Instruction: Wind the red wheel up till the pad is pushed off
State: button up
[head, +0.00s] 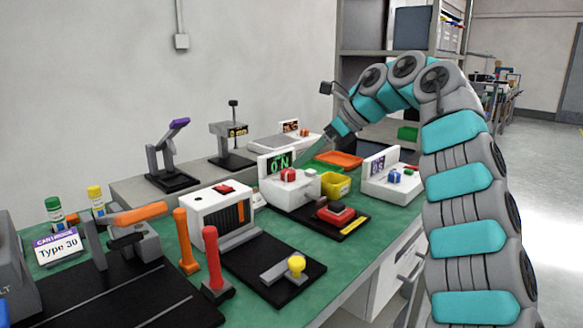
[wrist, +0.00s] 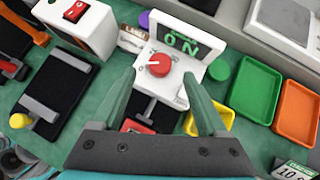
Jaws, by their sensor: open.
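A red wheel (head: 288,175) sits on the front of a white box (head: 283,193) with a lit green display reading "0N". In the wrist view the red wheel (wrist: 160,65) lies between my gripper's fingertips (wrist: 160,73), with gaps on both sides. My gripper (head: 308,150) is open and empty above and behind the box in the head view; one finger shows only partly there. A red pad (head: 335,214) sits on a black base in front of the box. It shows partly in the wrist view (wrist: 137,127), below the box. I cannot tell whether this is the task's pad.
A yellow bin (head: 336,186) stands close to the right of the box. An orange tray (head: 338,159) lies behind. A second white box (head: 385,183) with a purple display stands at right. A white unit with a red button (head: 222,211) and upright orange and red levers stand at left.

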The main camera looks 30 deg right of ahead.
aim_at(289, 171)
jog(key=shift+x, duration=2.7)
grip_shut()
